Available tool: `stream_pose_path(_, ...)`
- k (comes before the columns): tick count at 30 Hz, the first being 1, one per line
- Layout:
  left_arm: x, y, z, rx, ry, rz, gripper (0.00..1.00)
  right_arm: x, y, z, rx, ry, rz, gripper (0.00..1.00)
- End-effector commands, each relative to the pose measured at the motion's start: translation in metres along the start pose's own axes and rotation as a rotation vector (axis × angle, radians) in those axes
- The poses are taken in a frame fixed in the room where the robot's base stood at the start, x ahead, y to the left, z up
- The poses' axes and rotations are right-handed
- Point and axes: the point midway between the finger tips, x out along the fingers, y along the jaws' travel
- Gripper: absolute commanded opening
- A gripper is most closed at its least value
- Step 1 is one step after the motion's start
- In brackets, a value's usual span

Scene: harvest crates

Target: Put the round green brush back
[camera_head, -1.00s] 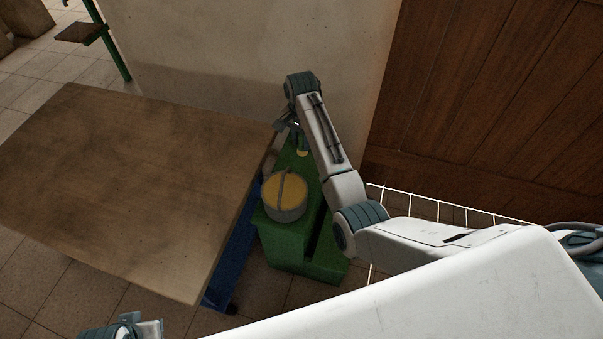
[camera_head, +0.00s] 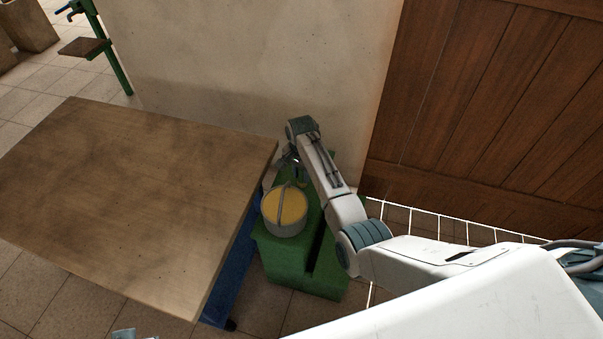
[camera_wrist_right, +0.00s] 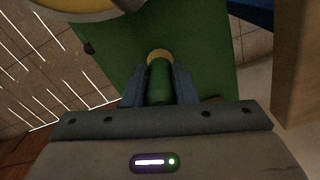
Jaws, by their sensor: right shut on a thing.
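The round green brush (camera_wrist_right: 160,82) is a green cylinder with a pale yellow end. In the right wrist view it sits between the two fingers of my right gripper (camera_wrist_right: 160,88), which is shut on it. In the head view my right gripper (camera_head: 292,163) is over the far part of the green stand (camera_head: 300,277), just behind a grey pail (camera_head: 284,228). The arm hides most of the brush there. I cannot tell whether the brush touches the stand. Only a small piece of my left arm shows at the bottom edge.
The pail has a yellow top and an upright handle, and stands on the near part of the green stand. A wooden table (camera_head: 130,200) with blue legs is close on the left. A pale wall (camera_head: 250,60) is behind, and a white wire structure (camera_head: 440,222) is right.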

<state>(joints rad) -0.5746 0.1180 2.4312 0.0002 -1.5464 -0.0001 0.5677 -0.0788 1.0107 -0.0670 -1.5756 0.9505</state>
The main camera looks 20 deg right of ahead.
Motion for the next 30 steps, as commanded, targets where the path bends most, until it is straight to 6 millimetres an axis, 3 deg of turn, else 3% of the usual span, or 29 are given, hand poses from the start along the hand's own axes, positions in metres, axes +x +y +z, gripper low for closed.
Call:
stream_pose_path(4, 0.001, 0.0, 0.0, 0.0, -0.001, 0.0, 0.36, 0.004, 0.002, 0.002, 0.0, -0.004, 0.005, 0.02)
stream_pose_path(5, 0.001, 0.0, 0.0, 0.0, -0.001, 0.0, 0.36, 0.004, 0.002, 0.002, 0.0, -0.005, 0.005, 0.27)
stream_pose_path(8, 0.001, 0.0, 0.0, 0.0, -0.001, 0.0, 0.36, 0.005, 0.002, 0.002, 0.0, -0.005, 0.005, 0.46)
stream_pose_path(19, 0.005, 0.001, 0.001, 0.0, 0.005, 0.003, 0.36, 0.006, 0.001, 0.001, 0.0, -0.003, 0.003, 0.47)
stream_pose_path(23, 0.003, 0.01, -0.003, -0.005, 0.087, 0.033, 0.36, 0.012, 0.001, 0.001, 0.0, -0.002, 0.002, 0.47)
stream_pose_path(30, -0.015, 0.001, -0.002, 0.002, 0.02, 0.002, 0.36, -0.049, -0.006, 0.002, 0.0, -0.002, -0.001, 0.47)
